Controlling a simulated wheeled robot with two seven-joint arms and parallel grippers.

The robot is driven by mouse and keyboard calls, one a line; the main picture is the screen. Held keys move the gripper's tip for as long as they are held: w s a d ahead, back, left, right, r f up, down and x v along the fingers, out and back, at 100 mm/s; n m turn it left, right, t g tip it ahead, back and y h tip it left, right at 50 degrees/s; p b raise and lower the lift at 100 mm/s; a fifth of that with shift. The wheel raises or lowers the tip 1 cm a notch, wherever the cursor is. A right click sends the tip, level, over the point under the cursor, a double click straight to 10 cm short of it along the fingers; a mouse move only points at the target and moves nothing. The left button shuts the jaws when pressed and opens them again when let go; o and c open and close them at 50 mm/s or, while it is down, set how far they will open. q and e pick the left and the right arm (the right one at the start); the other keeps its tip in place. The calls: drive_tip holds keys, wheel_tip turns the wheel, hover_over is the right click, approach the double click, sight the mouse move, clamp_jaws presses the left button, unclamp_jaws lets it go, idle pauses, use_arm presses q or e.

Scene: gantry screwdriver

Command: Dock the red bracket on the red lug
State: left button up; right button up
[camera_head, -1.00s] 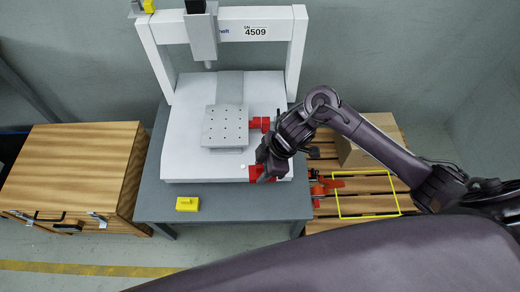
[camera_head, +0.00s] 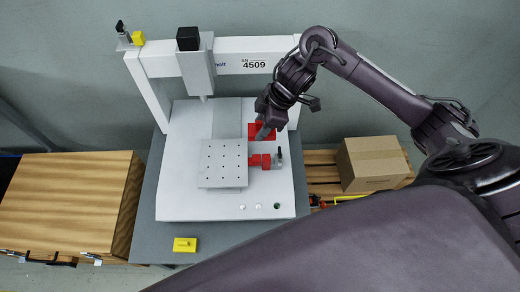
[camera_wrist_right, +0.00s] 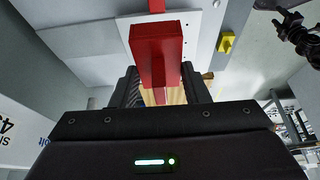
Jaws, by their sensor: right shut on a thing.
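The red bracket (camera_head: 264,130) is in my right gripper (camera_head: 264,131), which is shut on it over the right part of the white machine bed. In the right wrist view the bracket (camera_wrist_right: 157,50) is a red block in front of the jaws (camera_wrist_right: 160,88). The red lug (camera_head: 260,161) sticks out from the right side of the grey perforated plate (camera_head: 222,165). In the head view the bracket appears just behind the lug, with a narrow pale gap between them. Its height above the bed is hard to tell. My left gripper is not in view.
The white gantry (camera_head: 240,62) with its dark-capped spindle (camera_head: 195,62) stands behind and left of my right gripper. A yellow block (camera_head: 185,244) lies on the grey table front. A cardboard box (camera_head: 373,163) sits on the pallet at right. A wooden cabinet (camera_head: 65,200) stands at left.

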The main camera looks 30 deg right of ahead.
drive_tip(key=b, duration=0.4)
hover_over(258, 158)
drive_tip(key=d, duration=0.1)
wheel_tip(258, 158, down, 10)
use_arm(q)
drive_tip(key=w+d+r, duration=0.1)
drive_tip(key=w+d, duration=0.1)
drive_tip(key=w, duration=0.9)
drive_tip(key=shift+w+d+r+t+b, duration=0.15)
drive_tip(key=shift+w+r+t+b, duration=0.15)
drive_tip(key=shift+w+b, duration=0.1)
use_arm(e)
drive_tip(key=shift+s+f, duration=0.2)
drive_tip(key=shift+f, duration=1.95)
drive_tip(key=shift+f, duration=0.1)
drive_tip(key=shift+f, duration=0.5)
drive_tip(key=o, duration=0.9)
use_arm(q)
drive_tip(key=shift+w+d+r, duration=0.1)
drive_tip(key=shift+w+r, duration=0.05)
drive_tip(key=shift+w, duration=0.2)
use_arm(e)
drive_tip(key=shift+o, duration=0.4)
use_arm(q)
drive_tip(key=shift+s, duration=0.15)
use_arm(e)
drive_tip(key=shift+r, duration=0.15)
